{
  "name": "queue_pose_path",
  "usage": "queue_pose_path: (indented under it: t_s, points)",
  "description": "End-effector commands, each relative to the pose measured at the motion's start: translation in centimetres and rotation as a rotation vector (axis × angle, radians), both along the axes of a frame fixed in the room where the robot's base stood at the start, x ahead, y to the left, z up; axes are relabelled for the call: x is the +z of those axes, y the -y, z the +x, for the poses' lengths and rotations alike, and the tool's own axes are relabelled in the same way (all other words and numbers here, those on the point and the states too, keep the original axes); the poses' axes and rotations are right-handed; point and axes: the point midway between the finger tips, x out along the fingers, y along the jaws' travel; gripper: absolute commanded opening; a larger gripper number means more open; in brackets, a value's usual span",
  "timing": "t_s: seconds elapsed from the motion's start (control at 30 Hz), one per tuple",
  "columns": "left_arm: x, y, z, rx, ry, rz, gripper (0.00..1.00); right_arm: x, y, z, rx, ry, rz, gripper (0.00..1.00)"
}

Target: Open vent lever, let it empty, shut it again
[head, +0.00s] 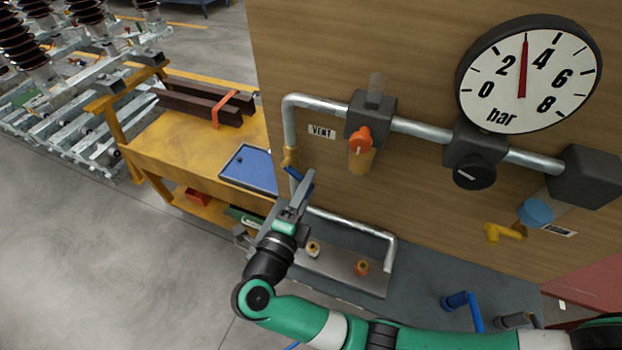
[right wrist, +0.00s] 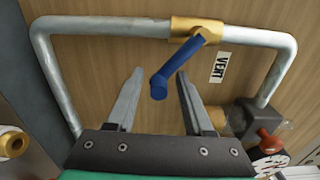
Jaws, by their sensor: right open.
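The blue vent lever (head: 293,173) sits on a brass valve (head: 290,157) in the vertical pipe left of the VENT label (head: 322,132). In the right wrist view the lever (right wrist: 178,67) juts out from the valve (right wrist: 195,30) across the pipe line. My right gripper (head: 302,189) is open at the lever; in the right wrist view its fingers (right wrist: 160,76) stand either side of the lever's free end, with gaps visible. Contact cannot be told. The gauge (head: 490,100) needle points between 2 and 4 bar. My left gripper is not in view.
The wooden panel (head: 420,190) carries an orange-red knob (head: 360,139), a black knob (head: 474,172), a blue knob (head: 535,211) and a yellow lever (head: 503,232). A grey tray (head: 340,268) is below. A yellow bench (head: 180,140) with a blue tray (head: 245,168) stands left.

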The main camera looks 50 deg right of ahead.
Motion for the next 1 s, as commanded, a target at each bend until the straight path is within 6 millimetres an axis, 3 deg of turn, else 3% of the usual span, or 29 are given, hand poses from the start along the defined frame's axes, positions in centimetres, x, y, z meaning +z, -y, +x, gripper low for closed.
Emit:
queue_pose_path:
  t_s: [0.2, 0.33, 0.5, 0.73, 0.87, 0.97, 1.0]
  points:
    - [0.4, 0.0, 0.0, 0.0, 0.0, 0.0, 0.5, 0.1, -5.2, -1.4, 0.006, -0.001, 0.001, 0.52]
    - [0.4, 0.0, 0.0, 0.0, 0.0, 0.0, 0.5, 0.0, -7.6, -2.1, 0.004, -0.002, 0.0, 0.52]
    - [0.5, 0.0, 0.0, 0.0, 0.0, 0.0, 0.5, 0.0, -9.0, -2.6, 0.002, -0.002, 0.0, 0.52]
    - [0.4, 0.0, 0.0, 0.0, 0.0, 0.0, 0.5, 0.0, -9.0, -2.6, 0.001, -0.002, 0.0, 0.52]
    - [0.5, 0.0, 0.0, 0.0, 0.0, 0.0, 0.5, 0.2, -9.2, -2.0, 0.028, 0.031, -0.002, 0.29]
    - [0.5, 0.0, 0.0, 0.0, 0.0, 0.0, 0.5, 2.0, -10.3, 0.6, 0.16, 0.106, -0.053, 0.11]
    - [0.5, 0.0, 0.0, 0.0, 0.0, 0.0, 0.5, 3.4, -11.2, 2.1, 0.242, 0.158, -0.087, 0.03]
